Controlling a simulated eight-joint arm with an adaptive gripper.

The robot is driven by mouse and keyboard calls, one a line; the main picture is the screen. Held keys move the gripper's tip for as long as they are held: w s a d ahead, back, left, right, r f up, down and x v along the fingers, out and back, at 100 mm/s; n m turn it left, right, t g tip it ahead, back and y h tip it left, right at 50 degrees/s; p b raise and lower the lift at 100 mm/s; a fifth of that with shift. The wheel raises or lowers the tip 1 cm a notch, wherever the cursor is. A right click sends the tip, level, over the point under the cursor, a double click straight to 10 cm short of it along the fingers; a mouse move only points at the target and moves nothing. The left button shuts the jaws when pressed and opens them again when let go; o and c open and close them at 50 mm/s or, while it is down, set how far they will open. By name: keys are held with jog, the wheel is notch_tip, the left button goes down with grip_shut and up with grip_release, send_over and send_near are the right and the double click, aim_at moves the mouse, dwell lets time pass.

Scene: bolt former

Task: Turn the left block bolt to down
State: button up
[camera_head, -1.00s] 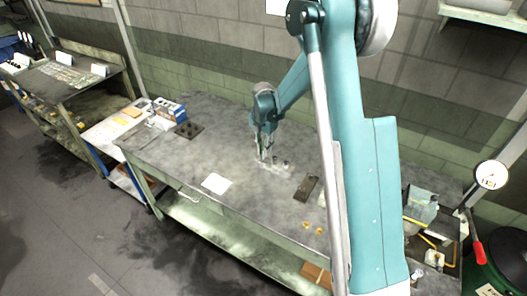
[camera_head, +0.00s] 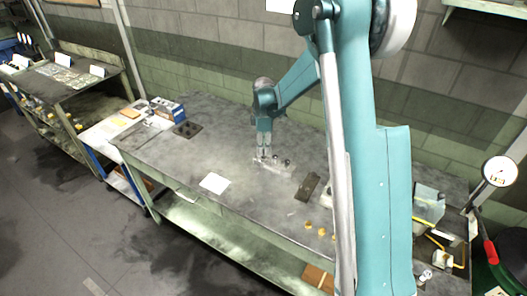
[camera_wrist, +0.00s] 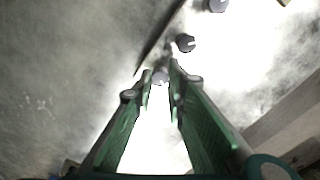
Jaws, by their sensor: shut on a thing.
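A pale block (camera_head: 281,167) with a short row of dark-topped bolts lies on the grey workbench. My gripper (camera_head: 263,157) points straight down over the block's left end. In the wrist view, my gripper (camera_wrist: 160,72) is shut on the left block bolt (camera_wrist: 160,79), whose round grey head shows between the fingertips. The middle bolt (camera_wrist: 186,43) and another bolt (camera_wrist: 217,5) stand free beyond it, each with a slotted head. The block's top is washed out by glare, and the left bolt's marking is too small to read.
A dark flat plate (camera_head: 308,187) lies right of the block, with small yellow parts (camera_head: 309,224) near the front edge. A white sheet (camera_head: 214,183) and a dark plate with holes (camera_head: 187,130) lie left. The bench between them is clear.

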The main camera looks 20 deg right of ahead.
jog(key=m+b, duration=0.1)
jog(key=m, duration=0.5)
jog(key=shift+b, duration=0.4)
jog(key=m+b, duration=0.1)
jog(key=m, duration=0.5)
jog(key=shift+m, duration=0.4)
jog(key=m, duration=0.5)
jog(key=shift+b, duration=0.4)
jog(key=m, duration=0.6)
jog(key=shift+m+b, duration=0.3)
jog(key=shift+m, duration=0.1)
jog(key=m, duration=1.2)
jog(key=shift+m+b, duration=0.3)
jog(key=m, duration=1.2)
